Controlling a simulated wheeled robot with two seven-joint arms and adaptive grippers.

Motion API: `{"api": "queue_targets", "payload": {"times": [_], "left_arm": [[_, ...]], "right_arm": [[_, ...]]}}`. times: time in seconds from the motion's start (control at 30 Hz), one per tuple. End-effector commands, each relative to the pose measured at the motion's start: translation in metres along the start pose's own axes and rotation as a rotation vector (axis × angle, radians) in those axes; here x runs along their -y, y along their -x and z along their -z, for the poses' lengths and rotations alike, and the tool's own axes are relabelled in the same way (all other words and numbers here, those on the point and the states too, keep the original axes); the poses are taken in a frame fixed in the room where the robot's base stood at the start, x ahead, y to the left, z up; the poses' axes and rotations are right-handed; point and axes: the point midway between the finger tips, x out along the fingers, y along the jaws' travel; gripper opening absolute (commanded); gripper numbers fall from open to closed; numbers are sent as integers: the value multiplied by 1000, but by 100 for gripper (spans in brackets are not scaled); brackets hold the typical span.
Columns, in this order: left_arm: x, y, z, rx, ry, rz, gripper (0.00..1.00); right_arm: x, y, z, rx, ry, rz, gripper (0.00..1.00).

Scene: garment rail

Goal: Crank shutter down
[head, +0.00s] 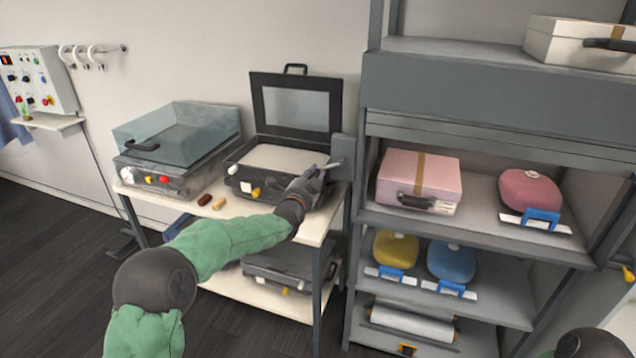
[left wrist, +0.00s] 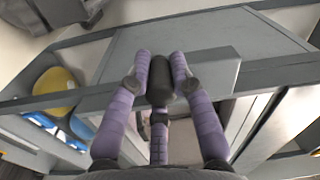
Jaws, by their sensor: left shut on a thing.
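My left gripper (head: 312,177) reaches in from the left to the left side post of the grey shelf unit. In the left wrist view its purple fingers (left wrist: 160,85) are shut around the black crank grip (left wrist: 160,78). The grey crank box (head: 343,149) sits on the post, and a short light crank arm (head: 333,165) shows beside the fingers. The slatted grey shutter (head: 480,135) shows as a narrow band below the upper housing. The bay beneath it is open. My right gripper is out of view.
A pink case (head: 419,178) and a red rounded bag (head: 530,187) stand in the open bay. Yellow (head: 396,247) and blue (head: 450,262) bags are on the shelf below. A table (head: 235,215) with open-lidded equipment (head: 285,160) lies close under my left arm.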

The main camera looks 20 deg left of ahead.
Motion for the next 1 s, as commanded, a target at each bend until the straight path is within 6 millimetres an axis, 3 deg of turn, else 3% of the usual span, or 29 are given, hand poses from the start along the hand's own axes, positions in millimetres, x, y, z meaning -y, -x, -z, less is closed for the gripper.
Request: {"api": "queue_targets", "payload": {"times": [0.1,0.6,1.0], "left_arm": [[14,0,0,-4,-112,12,0],[44,-1,5,-16,-539,13,0],[55,-2,8,-21,-703,13,0]], "right_arm": [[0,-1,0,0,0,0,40],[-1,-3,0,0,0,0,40],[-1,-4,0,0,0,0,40]]}}
